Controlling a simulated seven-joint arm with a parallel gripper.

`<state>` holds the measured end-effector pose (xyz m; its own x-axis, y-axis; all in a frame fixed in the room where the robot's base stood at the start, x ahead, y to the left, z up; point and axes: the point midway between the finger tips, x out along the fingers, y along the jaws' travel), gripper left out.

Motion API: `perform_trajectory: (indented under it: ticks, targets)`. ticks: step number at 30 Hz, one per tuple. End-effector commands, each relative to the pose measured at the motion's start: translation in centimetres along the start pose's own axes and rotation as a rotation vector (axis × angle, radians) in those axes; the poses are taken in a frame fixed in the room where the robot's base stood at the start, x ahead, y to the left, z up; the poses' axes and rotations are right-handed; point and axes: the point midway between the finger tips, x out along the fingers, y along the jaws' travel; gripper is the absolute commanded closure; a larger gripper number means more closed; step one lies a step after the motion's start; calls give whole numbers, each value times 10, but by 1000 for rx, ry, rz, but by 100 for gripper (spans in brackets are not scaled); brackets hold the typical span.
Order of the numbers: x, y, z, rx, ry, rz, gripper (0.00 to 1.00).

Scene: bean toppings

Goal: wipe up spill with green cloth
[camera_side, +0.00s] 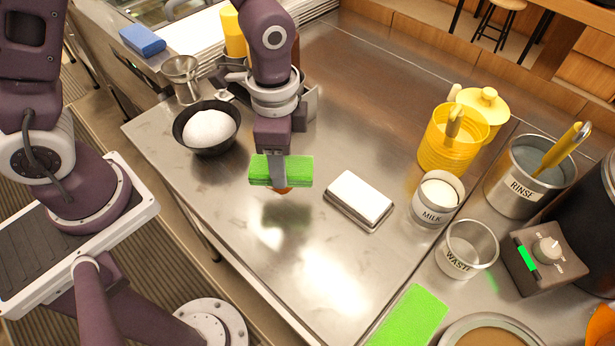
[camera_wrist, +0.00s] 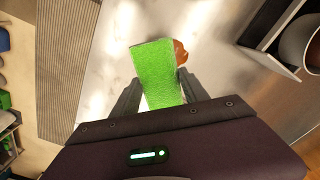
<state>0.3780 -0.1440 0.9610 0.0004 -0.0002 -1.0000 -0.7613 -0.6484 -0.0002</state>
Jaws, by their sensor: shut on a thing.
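My gripper (camera_side: 277,160) is shut on a folded green cloth (camera_side: 281,172) and holds it above the steel counter. A dark reflection of the cloth shows on the counter below it. An orange-brown spill (camera_side: 283,190) shows just under the cloth's lower edge, mostly hidden by it in the side view. In the wrist view the cloth (camera_wrist: 156,70) sits between the two fingers (camera_wrist: 155,92), and part of the spill (camera_wrist: 181,53) shows past its upper right edge.
A white block on a tray (camera_side: 359,197) lies right of the cloth. A dark bowl of white stuff (camera_side: 208,128) stands to the left. The milk cup (camera_side: 437,199), waste cup (camera_side: 467,249) and rinse pot (camera_side: 527,176) stand at the right. A flat green cloth (camera_side: 409,318) lies front right. The front middle counter is clear.

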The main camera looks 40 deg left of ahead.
Motion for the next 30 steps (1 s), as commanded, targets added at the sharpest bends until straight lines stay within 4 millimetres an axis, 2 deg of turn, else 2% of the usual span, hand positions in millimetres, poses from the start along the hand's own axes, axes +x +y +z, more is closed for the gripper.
perform_trajectory:
  ticks: [4, 12, 17, 30]
  targets:
    - [5, -7, 10, -86, -2, 1, 84]
    - [40, -6, 10, -82, -3, 2, 84]
    - [54, -6, 9, -81, -2, 1, 84]
    - [58, -7, 9, -80, 0, 0, 84]
